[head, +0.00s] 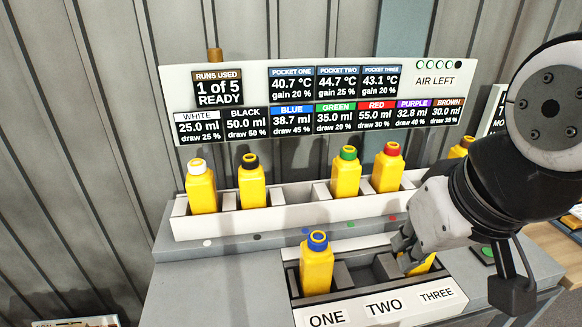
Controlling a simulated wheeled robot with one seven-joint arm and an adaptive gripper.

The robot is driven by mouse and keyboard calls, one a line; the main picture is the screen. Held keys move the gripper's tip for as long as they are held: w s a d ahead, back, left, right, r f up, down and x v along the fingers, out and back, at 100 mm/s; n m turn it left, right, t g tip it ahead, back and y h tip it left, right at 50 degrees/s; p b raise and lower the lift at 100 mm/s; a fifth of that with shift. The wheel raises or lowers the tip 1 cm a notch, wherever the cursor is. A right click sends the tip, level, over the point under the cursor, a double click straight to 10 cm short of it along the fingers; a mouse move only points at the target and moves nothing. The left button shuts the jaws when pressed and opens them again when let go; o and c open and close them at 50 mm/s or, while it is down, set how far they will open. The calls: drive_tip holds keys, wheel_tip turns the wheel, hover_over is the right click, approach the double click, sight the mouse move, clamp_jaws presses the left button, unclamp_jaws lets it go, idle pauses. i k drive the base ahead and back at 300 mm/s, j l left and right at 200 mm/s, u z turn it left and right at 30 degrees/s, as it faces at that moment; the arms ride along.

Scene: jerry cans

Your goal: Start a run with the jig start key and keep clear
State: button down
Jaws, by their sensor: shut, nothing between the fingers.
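A small green key (488,252), which looks like the start key, sits in a dark surround right of the jig (345,318), partly hidden by my arm. My gripper (403,252) is shut and empty, over the jig near pockets two and three, left of the green key. A yellow can with a blue cap (317,264) stands in pocket one. Pocket two shows no can. Another yellow can (421,266) is in pocket three, its cap hidden by my gripper. The display board (315,95) reads runs used 1 of 5, READY, with a temperature and gain for each pocket.
The back rack (290,219) holds yellow cans with white (201,188), black (251,183), green (346,174) and red (388,169) caps. Another can (460,148) shows at the right. The slot between black and green is empty. My arm hides the rack's right part. The grey bench (215,290) is clear at front left.

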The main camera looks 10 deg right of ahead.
sight(487, 252)
drive_tip(key=z, duration=1.05)
drive_tip(key=l, duration=0.4)
drive_tip(key=k+u, duration=0.05)
